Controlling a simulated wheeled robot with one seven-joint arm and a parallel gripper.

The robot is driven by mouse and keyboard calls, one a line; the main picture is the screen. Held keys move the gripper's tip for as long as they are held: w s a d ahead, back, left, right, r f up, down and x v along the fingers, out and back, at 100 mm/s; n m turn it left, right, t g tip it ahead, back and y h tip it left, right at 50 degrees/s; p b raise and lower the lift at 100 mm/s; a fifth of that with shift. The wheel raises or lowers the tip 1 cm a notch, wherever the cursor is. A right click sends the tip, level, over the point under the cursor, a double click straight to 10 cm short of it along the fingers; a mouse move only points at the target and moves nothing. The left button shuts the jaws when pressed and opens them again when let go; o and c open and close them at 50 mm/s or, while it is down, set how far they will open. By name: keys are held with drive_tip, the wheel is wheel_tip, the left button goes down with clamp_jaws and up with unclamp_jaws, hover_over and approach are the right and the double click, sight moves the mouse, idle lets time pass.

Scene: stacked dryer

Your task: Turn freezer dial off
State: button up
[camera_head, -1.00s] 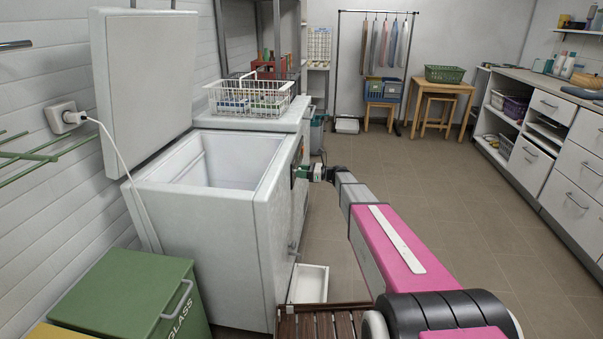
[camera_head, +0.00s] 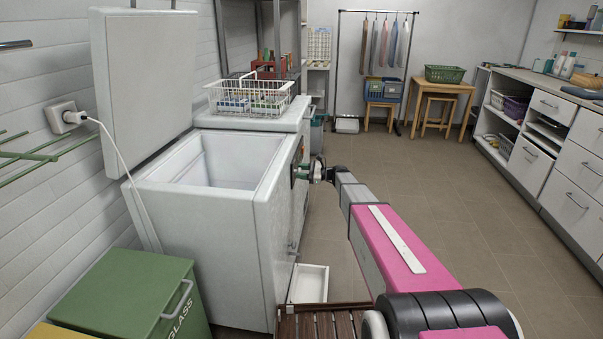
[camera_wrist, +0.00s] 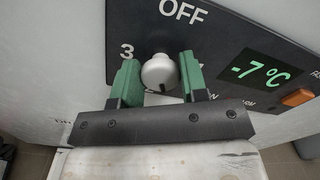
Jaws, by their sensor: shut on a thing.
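The freezer (camera_head: 235,240) is a white chest with its lid (camera_head: 148,80) standing open. Its dark control panel (camera_wrist: 228,35) fills much of the wrist view, with "OFF" printed at the top and a "3" to the left. The white round dial (camera_wrist: 158,73) sits below "OFF". My gripper (camera_wrist: 160,75) has its green fingers on either side of the dial and is shut on it. In the head view my gripper (camera_head: 302,172) is at the freezer's right face, and the dial is hidden there.
The panel's display (camera_wrist: 262,67) reads -7 °C, with an orange switch (camera_wrist: 297,97) beside it. A white tray (camera_head: 309,283) lies on the floor by the freezer. A green glass bin (camera_head: 130,290) stands in front. Open floor lies to the right.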

drive_tip(key=shift+f+n, duration=0.2)
drive_tip(key=shift+n, duration=7.35)
drive_tip(key=shift+f+n, duration=0.2)
drive_tip(key=shift+n, duration=7.35)
drive_tip(key=shift+d, duration=0.1)
drive_tip(key=o, duration=0.9)
drive_tip(key=shift+w, duration=0.1)
drive_tip(key=s+d, duration=0.2)
drive_tip(key=d, duration=0.8)
drive_tip(key=shift+d, duration=0.3)
